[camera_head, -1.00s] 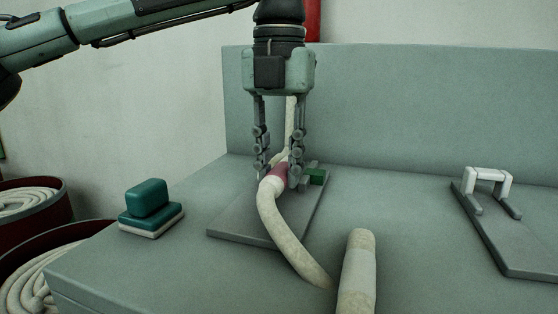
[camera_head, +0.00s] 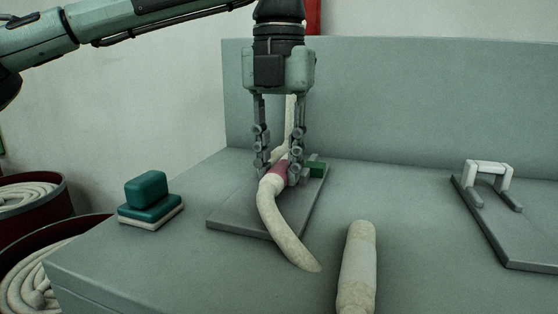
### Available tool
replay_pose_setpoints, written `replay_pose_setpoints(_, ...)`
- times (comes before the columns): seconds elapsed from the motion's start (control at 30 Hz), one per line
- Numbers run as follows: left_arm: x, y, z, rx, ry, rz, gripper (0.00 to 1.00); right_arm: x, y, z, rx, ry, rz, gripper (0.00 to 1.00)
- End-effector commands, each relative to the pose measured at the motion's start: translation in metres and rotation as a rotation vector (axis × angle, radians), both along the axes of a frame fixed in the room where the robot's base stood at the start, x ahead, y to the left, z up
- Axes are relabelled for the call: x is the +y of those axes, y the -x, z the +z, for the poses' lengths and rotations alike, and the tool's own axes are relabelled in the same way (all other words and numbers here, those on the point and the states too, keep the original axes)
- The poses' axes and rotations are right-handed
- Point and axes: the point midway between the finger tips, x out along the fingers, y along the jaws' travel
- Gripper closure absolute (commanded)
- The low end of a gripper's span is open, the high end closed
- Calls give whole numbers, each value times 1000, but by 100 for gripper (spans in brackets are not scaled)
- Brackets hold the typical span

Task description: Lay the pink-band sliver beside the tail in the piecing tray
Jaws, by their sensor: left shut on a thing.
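My left gripper (camera_head: 279,172) points straight down and is shut on the pink-band sliver (camera_head: 272,207), gripping it at its pink band (camera_head: 279,172). The sliver's cream length curves down toward the front, past the tray's near edge. The piecing tray (camera_head: 240,208) is a flat grey plate under the gripper, with a small green block (camera_head: 317,169) at its right side. A cream strand, seemingly the tail (camera_head: 290,118), hangs behind the gripper fingers and is partly hidden by them. My right gripper is not in view.
A teal block (camera_head: 147,190) on a white-based pad stands at left. A cream roll with a pale band (camera_head: 358,270) lies at front centre. A grey plate with a white handle (camera_head: 488,168) is at right. Cans of coiled sliver (camera_head: 30,195) stand left of the bench.

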Motion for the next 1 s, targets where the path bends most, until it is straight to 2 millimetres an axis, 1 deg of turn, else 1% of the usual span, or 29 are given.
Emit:
replay_pose_setpoints(0.23,0,0,-2,0,0,0,99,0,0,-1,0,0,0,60)
replay_pose_setpoints(0.57,0,0,-11,0,0,0,99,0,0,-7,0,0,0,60)
replay_pose_setpoints(0.77,0,0,-10,0,0,0,99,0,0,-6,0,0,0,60)
replay_pose_setpoints(0.8,0,0,-10,0,0,0,72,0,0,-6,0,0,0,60)
replay_pose_setpoints(0.97,0,0,-10,0,0,0,52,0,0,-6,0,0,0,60)
replay_pose_setpoints(1.0,0,0,-10,0,0,0,51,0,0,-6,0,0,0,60)
